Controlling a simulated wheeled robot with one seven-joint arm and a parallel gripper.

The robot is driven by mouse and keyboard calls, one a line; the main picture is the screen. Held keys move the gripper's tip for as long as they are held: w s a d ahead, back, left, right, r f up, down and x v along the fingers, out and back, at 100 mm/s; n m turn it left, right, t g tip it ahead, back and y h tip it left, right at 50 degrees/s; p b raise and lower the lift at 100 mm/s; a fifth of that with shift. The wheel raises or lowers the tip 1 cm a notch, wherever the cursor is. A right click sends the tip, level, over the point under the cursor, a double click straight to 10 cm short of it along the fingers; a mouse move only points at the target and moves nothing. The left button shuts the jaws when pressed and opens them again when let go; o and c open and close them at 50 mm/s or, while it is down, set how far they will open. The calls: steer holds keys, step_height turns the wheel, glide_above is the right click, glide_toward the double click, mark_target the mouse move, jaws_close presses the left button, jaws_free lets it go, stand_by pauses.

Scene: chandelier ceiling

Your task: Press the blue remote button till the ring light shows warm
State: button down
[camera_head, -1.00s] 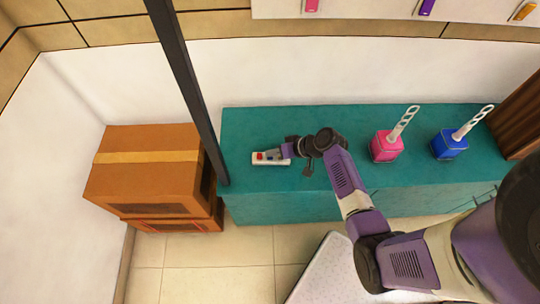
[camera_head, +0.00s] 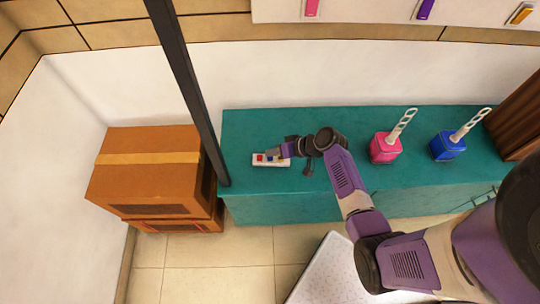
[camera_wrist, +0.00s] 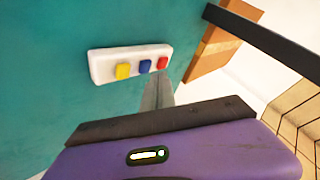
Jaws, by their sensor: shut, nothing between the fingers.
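The white remote (camera_head: 257,163) lies on the teal cabinet top, with red, blue and yellow buttons in a row. In the wrist view the remote (camera_wrist: 104,55) shows clearly, with the yellow button (camera_wrist: 123,71), the blue button (camera_wrist: 145,66) in the middle and the red button (camera_wrist: 163,63). My gripper (camera_head: 275,153) is shut and empty at the back edge of the remote, partly covering it in the head view. In the wrist view its fingertips (camera_wrist: 158,83) appear just below the blue and red buttons; contact cannot be told. No ring light is in view.
A dark post (camera_head: 185,85) stands left of the remote. Cardboard boxes (camera_head: 150,182) are stacked further left. A pink container (camera_head: 384,149) and a blue container (camera_head: 447,146) with white twisted sticks stand to the right on the cabinet (camera_head: 240,125).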

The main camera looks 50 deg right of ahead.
steer(key=shift+r, duration=0.15)
step_height(320, 180, up, 5)
steer(key=p, duration=0.4)
stand_by(2.5)
